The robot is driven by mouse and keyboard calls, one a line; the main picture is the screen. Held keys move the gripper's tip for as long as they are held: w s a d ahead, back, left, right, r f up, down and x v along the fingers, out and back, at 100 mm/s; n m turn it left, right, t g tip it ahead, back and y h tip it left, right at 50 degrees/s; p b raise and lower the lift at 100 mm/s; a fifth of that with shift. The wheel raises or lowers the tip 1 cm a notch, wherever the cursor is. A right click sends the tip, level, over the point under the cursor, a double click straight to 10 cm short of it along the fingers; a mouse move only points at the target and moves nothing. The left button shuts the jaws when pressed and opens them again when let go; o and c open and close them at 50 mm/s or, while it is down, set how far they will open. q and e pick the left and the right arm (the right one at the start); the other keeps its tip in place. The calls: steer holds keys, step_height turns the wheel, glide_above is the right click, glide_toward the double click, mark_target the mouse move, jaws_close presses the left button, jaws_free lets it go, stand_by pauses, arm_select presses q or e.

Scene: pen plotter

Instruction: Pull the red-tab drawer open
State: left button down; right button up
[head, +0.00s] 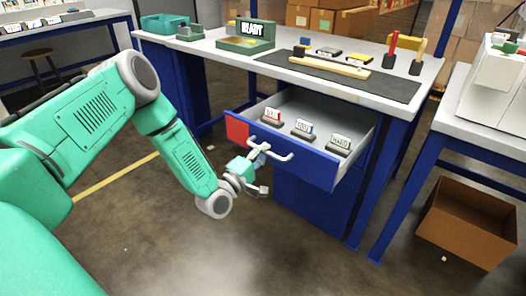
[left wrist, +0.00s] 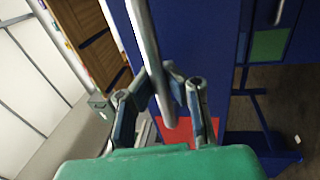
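The blue drawer (head: 312,168) with the red tab (head: 237,130) on its front stands well out from the desk, its grey inside showing. Its pale bar handle (head: 286,157) runs across the front. My left gripper (head: 259,154) is at the handle's left part, in front of the drawer. In the left wrist view, the fingers of the left gripper (left wrist: 160,78) close in from both sides on the handle bar (left wrist: 151,45), and the red tab (left wrist: 205,126) shows behind them. My right gripper is in neither view.
Small labelled holders (head: 303,130) stand in the drawer. The desk top (head: 210,43) carries a dark mat (head: 385,86), tools and a green "READY" box (head: 246,42). A cardboard box (head: 465,222) lies on the floor at right. The floor before the drawer is clear.

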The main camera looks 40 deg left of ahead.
arm_select(q)
steer(key=shift+s+d+f, duration=0.15)
steer(key=shift+d+f, duration=0.2)
steer(key=shift+d, duration=0.05)
steer(key=c, duration=1.7)
jaws_free()
steer(key=shift+o, duration=0.6)
steer(key=shift+w+r, duration=0.2)
steer(key=shift+s, duration=0.1)
steer(key=shift+s+a+f, duration=0.1)
steer(key=shift+s+a, duration=0.05)
steer(key=shift+s, duration=0.05)
steer(key=v, duration=1.1)
steer(key=shift+s, duration=0.2)
